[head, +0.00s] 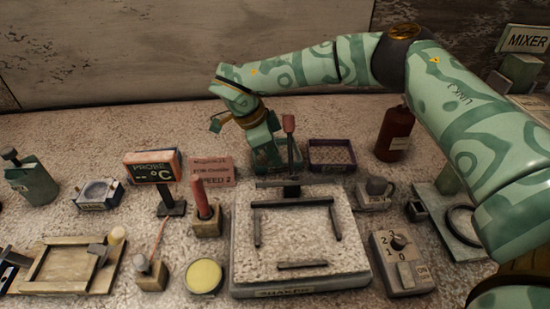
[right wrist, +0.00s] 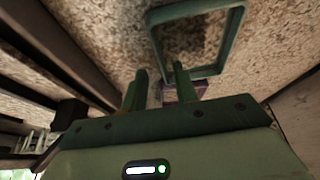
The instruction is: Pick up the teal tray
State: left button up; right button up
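The teal tray shows in the right wrist view as a rectangular teal rim (right wrist: 217,72) around a speckled floor, just beyond my right gripper (right wrist: 160,82). The two fingers stand apart with nothing gripped between them. In the head view my right gripper (head: 266,146) hangs at the back middle of the table, left of a purple tray. Greenish surfaces there overlap, so I cannot clearly separate the teal tray from the hand. The fingertips are not clear in that view. My left gripper is not in view.
The purple tray (head: 331,168) is close on the right of the hand. In front stands a pale block (head: 300,217) with dark bars and a post. The table is crowded.

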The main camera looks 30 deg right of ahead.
jog(key=b+x, duration=0.1)
jog(key=x, duration=0.2)
jog(key=shift+d+f, duration=0.2)
jog(key=shift+f, duration=0.05)
jog(key=shift+r, duration=0.1)
jog(key=shift+f+p, duration=0.2)
jog(key=shift+p, duration=0.2)
grip_shut()
